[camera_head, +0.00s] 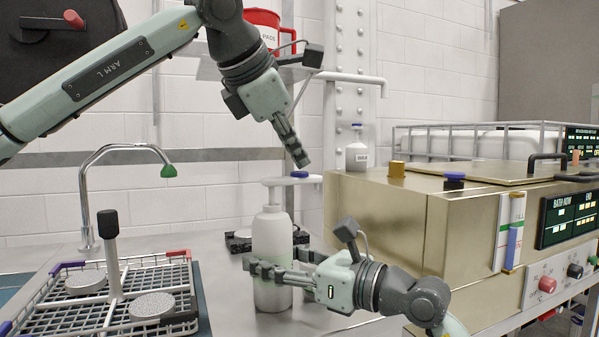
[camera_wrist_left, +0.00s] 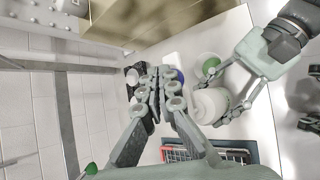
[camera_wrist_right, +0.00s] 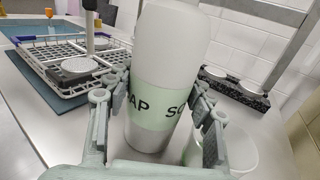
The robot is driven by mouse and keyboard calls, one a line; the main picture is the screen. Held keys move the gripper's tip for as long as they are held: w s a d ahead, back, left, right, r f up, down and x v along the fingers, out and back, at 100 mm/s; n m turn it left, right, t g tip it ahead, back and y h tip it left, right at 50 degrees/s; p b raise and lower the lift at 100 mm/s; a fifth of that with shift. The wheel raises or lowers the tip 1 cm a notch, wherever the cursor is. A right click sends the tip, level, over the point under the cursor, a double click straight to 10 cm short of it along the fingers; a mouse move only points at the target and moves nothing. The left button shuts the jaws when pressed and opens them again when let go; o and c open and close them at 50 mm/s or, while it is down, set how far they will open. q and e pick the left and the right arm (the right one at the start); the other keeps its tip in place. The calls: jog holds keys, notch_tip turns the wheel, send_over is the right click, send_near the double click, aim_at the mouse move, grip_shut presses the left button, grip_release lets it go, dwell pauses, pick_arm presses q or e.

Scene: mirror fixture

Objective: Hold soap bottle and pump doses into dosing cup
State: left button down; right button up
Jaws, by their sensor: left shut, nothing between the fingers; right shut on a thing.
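The white soap bottle (camera_head: 272,240) stands upright on the counter. Its pale green SOAP label (camera_wrist_right: 155,108) shows in the right wrist view. My right gripper (camera_head: 268,272) is shut around the bottle's lower body. A white pump head with a blue top (camera_head: 299,174) shows above the bottle. My left gripper (camera_head: 301,160) is shut and empty, pointing down just above the blue top; whether they touch is unclear. A round green patch (camera_wrist_left: 210,65) shows beside the bottle in the left wrist view.
A wire rack (camera_head: 150,270) with round pieces stands at left, near a curved tap (camera_head: 125,148). A brass-coloured bath unit (camera_head: 400,225) stands close on the right. A red tub (camera_head: 264,25) sits on a shelf above.

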aim_at(297, 172)
pick_arm(q)
jog(key=shift+f, duration=1.15)
dwell(1.1)
jog(key=shift+r, duration=1.5)
jog(key=shift+r, duration=2.55)
pick_arm(e)
jog(key=o, duration=1.5)
jog(key=shift+o, duration=0.2)
jog(key=shift+d, duration=0.1)
